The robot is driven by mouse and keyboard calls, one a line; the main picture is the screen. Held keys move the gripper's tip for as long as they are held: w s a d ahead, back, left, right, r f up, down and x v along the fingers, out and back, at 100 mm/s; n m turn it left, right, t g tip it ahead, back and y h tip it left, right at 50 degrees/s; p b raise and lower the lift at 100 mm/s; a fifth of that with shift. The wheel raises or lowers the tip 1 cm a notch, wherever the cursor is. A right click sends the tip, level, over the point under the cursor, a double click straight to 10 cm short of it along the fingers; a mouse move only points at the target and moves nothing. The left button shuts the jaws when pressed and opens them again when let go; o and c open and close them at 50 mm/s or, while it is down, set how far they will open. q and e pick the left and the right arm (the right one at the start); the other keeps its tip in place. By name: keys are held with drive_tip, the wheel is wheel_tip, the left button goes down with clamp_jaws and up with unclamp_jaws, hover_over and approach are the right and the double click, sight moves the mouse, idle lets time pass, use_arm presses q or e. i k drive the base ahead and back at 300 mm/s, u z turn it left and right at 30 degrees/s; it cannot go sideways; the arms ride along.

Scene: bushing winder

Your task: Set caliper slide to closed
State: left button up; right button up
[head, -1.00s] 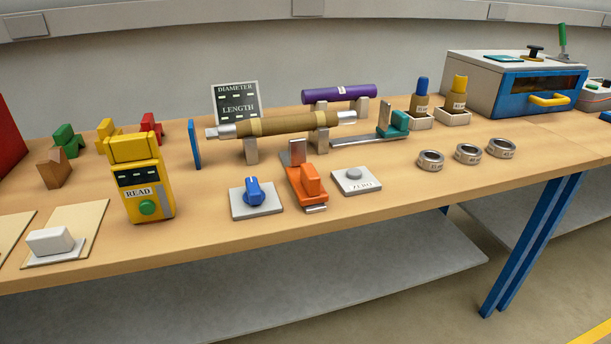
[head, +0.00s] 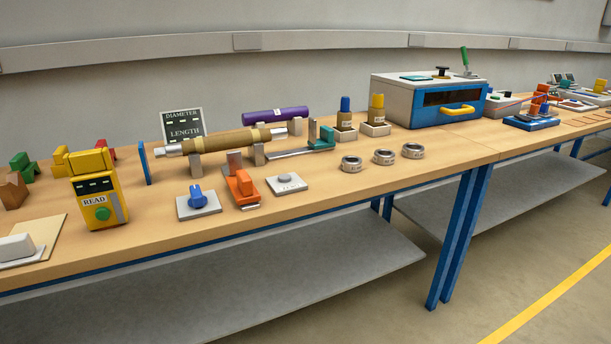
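An orange caliper-like tool (head: 243,187) lies on the wooden bench, with a grey upright jaw (head: 235,163) at its far end and an orange block on its near part. A small gap seems to show between jaw and block; how far the slide is open is too small to tell. A teal slide (head: 321,137) with a grey upright plate stands on a grey rail (head: 296,153) behind it. A brown wrapped rod (head: 222,140) rests on grey supports behind the orange tool. Neither of my grippers is in view.
A white ZERO button plate (head: 287,184) is right of the orange tool, and a blue knob (head: 197,197) is left of it. A yellow READ device (head: 97,193) stands further left. Metal rings (head: 384,157) and a blue oven-like box (head: 430,98) are to the right.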

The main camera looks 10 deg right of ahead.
sight(243, 192)
drive_tip(key=z, duration=1.15)
drive_tip(key=i, duration=1)
drive_tip(key=u, duration=1.4)
